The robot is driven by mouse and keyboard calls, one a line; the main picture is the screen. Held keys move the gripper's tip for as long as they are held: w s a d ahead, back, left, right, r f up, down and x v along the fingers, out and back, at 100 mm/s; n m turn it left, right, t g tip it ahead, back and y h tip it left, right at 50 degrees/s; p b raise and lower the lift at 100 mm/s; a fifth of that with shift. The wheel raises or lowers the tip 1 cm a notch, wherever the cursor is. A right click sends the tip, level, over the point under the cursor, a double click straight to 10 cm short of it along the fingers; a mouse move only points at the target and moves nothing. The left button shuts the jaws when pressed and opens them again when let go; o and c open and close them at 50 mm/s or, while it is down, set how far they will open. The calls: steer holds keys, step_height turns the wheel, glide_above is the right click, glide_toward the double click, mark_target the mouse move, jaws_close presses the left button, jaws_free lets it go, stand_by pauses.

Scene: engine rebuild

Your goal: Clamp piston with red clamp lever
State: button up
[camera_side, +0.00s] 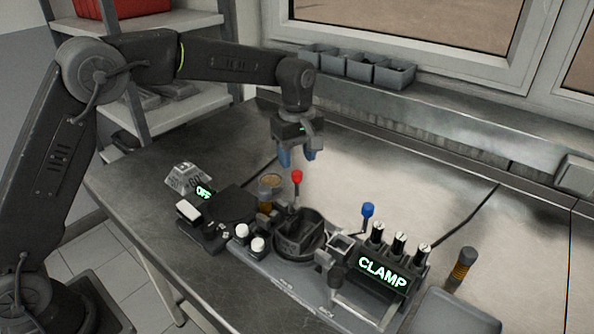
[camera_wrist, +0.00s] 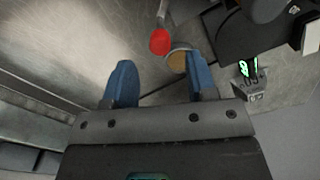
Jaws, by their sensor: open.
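The red clamp lever (camera_side: 297,177) stands upright with its round red knob at the top, behind the dark round fixture (camera_side: 322,258). In the wrist view the red knob (camera_wrist: 159,42) shows just beyond the gap between my fingertips. My gripper (camera_side: 297,155) has blue fingers, points down and is open and empty. It hangs close above and behind the red knob, apart from it in the side view. In the wrist view my fingers (camera_wrist: 162,80) are spread wide. A grey part (camera_side: 299,236) sits in the round fixture; I cannot tell for certain whether it is the piston.
A blue-knobbed lever (camera_side: 367,210) stands to the right, near a lit CLAMP display (camera_side: 383,272) with several dark upright knobs. The bench behind is clear.

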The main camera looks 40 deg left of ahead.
mark_target(297, 172)
steer(key=shift+f, duration=2.25)
steer(key=c, duration=0.9)
